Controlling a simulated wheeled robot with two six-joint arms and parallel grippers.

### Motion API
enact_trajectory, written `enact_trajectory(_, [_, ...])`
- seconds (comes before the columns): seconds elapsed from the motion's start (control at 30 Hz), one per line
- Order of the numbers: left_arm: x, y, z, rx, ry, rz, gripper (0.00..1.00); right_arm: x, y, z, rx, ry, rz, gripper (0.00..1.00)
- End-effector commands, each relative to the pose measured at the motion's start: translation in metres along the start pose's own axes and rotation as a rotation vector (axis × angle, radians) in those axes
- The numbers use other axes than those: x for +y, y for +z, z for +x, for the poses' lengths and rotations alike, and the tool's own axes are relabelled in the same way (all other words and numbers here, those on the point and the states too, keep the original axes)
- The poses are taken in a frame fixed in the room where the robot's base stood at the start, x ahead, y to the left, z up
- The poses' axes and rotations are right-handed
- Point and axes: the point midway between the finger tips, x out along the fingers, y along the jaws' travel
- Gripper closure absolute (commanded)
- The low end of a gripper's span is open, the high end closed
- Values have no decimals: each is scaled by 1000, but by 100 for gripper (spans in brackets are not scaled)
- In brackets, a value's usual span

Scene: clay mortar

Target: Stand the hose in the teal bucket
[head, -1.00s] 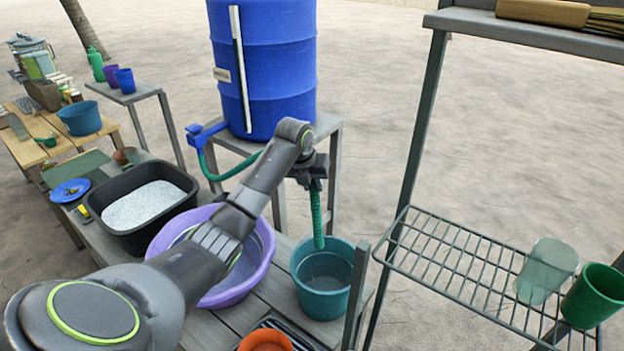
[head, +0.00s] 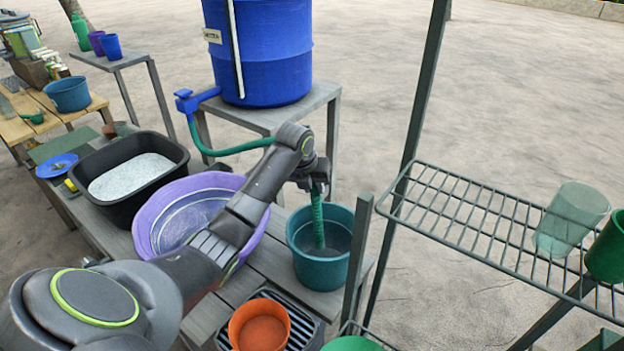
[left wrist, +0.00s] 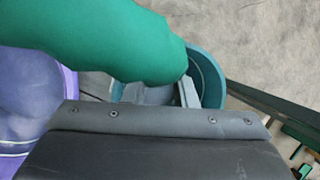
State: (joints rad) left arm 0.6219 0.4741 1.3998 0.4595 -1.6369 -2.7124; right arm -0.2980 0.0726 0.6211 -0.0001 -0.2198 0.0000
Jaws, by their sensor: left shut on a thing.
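The green hose (head: 317,222) runs from the spigot of the blue water barrel to my left gripper (head: 316,187). My left gripper is shut on the hose above the teal bucket (head: 335,272). The hose's free end hangs down inside the bucket's rim; whether it touches the bottom I cannot tell. In the left wrist view the hose (left wrist: 100,40) crosses large and close, with part of the teal bucket (left wrist: 207,80) behind it. My right gripper is not in view.
A purple basin (head: 150,225) and a black tub of pale grains (head: 115,205) stand left of the bucket. An orange pot (head: 259,326) sits in front. A dark post (head: 357,255) and wire rack (head: 470,215) stand close on the right.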

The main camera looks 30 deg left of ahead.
Motion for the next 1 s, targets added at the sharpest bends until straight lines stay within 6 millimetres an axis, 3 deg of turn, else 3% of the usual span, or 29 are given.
enact_trajectory(0.4, [0,-25,39,-1,-2,0,96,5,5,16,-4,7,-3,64])
enact_trajectory(0.9, [0,-30,46,-1,-1,0,96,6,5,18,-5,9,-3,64])
enact_trajectory(0.93, [0,-30,46,-1,-1,0,74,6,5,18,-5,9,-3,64])
enact_trajectory(1.0, [0,-30,46,-1,-1,0,65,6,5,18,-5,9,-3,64])
